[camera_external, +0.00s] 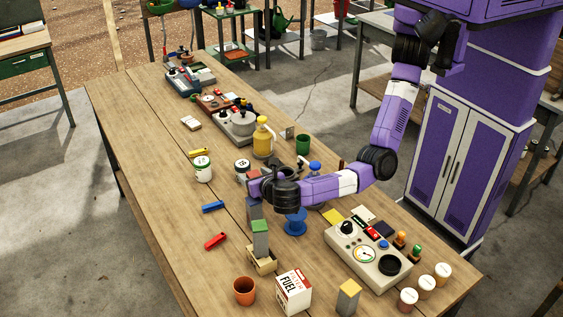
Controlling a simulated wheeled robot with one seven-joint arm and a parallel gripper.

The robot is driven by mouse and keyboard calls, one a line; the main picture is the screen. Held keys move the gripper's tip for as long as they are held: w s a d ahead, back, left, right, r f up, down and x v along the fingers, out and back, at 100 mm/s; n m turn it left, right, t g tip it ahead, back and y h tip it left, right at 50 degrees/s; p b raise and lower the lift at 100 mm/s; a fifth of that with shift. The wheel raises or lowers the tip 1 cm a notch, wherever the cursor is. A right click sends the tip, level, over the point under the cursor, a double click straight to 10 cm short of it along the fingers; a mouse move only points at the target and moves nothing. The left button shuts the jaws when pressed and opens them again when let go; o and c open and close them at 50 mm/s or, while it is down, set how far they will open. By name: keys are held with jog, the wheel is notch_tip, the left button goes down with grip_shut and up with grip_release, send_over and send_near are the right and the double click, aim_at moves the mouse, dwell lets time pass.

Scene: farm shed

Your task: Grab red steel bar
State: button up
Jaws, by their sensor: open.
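My arm reaches in from the right over the table. My gripper (254,189) is at the end of it, dark and small in this view, above the table behind and to the right of the red bar. The gripper is open and apart from the red bar. Its fingertips are hard to make out against the objects below.
A blue bar (213,207) and a yellow bar (198,153) lie farther back. A gauge console (368,257) is at right. The table left of the red bar is clear.

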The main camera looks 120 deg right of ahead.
grip_shut()
jog(key=shift+r, duration=0.1)
dwell(0.4)
